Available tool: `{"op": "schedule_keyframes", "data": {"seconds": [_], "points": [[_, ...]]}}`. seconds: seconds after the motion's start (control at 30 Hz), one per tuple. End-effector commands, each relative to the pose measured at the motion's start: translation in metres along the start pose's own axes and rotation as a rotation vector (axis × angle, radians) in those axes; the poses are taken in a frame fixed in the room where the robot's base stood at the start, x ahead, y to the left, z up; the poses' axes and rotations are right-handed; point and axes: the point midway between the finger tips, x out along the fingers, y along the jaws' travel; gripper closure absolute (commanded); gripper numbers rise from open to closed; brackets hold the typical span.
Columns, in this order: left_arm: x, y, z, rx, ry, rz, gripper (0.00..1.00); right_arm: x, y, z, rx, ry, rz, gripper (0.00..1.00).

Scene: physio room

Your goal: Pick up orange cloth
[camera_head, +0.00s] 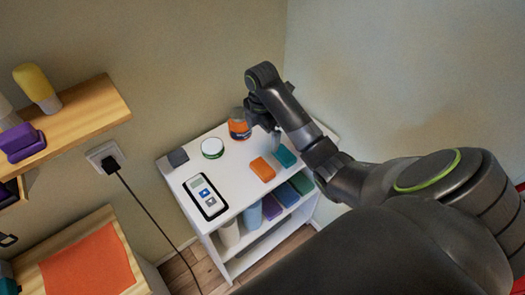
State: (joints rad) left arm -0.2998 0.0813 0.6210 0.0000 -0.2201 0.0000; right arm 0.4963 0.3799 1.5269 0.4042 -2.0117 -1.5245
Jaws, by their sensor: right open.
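A small orange folded cloth (263,170) lies flat on the white shelf unit's top (235,187), towards its right side. My right gripper (265,126) hangs over the back of that top, behind the orange cloth and apart from it. It is open, with no cloth between its fingers; the fingers show small and partly hidden by the wrist. A larger flat orange sheet (90,264) lies on the wooden cabinet at the lower left. My left gripper is out of view.
A teal folded piece (285,155) lies right beside the orange cloth. An orange-labelled jar (239,128) stands close left of my gripper. A round green-rimmed tub (212,148), a dark block (178,157) and a white device (205,196) share the top. The front middle is bare.

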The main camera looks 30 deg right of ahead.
Motion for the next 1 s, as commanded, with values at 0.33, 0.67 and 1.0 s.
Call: {"op": "schedule_keyframes", "data": {"seconds": [0.33,0.67,1.0], "points": [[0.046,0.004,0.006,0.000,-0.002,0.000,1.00,0.046,0.000,0.000,0.002,0.000,0.001,0.00],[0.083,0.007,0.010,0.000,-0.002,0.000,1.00,0.084,0.000,0.000,0.002,0.000,0.002,0.00],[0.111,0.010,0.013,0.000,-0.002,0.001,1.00,0.112,0.000,0.000,0.003,0.000,0.002,0.00]]}}
